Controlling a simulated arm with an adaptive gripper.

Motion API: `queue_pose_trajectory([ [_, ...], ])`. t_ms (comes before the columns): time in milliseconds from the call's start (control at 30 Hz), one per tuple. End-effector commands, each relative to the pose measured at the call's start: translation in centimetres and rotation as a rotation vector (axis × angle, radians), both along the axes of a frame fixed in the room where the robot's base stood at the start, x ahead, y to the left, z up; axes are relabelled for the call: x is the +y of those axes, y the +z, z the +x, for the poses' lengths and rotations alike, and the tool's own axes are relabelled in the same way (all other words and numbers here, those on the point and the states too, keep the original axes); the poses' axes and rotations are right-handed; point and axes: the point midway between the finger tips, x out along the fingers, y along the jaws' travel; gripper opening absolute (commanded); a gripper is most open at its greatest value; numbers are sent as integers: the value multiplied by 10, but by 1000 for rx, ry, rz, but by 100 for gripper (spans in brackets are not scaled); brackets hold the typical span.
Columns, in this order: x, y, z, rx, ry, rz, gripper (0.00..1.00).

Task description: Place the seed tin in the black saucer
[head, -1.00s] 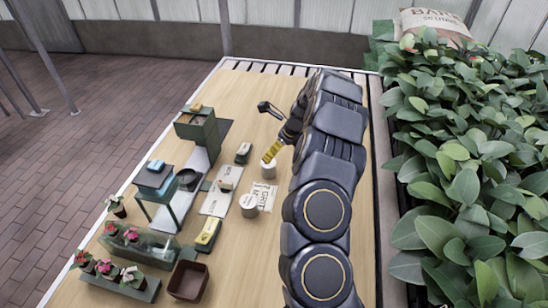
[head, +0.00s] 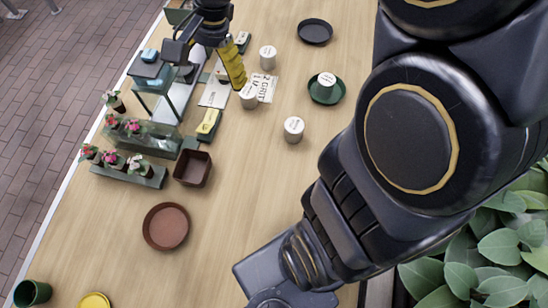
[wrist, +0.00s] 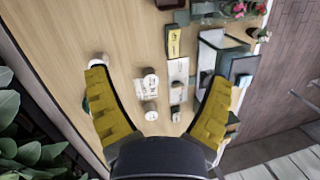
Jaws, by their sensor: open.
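The black saucer (head: 315,31) lies empty at the far right of the table in the head view. Several similar white tins are in view; I cannot read which is the seed tin. One tin (head: 248,97) stands by a printed card, a second tin (head: 267,57) behind it, a third tin (head: 293,129) nearer and to the right. Another tin (head: 325,82) sits in a green saucer (head: 314,95). In the wrist view, that tin (wrist: 151,80) shows between the spread yellow fingers.
A brown square pot (head: 193,168), a terracotta saucer (head: 166,226) and flowerpots (head: 130,170) stand at left. A glass-sided stand (head: 155,100) and a yellow-black box (head: 208,124) are near the tins. My arm covers the right side. Bare wood lies in the middle front.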

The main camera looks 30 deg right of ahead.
Motion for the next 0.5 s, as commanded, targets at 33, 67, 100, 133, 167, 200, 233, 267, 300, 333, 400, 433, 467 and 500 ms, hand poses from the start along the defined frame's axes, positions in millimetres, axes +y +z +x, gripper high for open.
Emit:
queue_pose_trajectory([
  [33, 8, 8, -26, -10, 134, -33, 82],
  [67, 11, 10, -41, -9, 217, -50, 82],
  [100, 13, 12, -62, -4, 324, -72, 82],
  [133, 15, 14, -77, -1, 401, -88, 82],
  [167, 16, 15, -92, 2, 475, -101, 82],
  [200, 16, 15, -111, 8, 566, -117, 82],
  [233, 15, 15, -123, 11, 629, -129, 82],
  [267, 14, 15, -135, 20, 688, -136, 82],
  [300, 13, 14, -150, 28, 757, -144, 82],
  [333, 12, 13, -160, 35, 802, -149, 82],
  [400, 9, 12, -177, 45, 886, -159, 82],
  [433, 8, 11, -183, 50, 914, -160, 82],
  [467, 7, 10, -188, 54, 936, -160, 82],
  [500, 6, 10, -192, 58, 958, -161, 87],
])
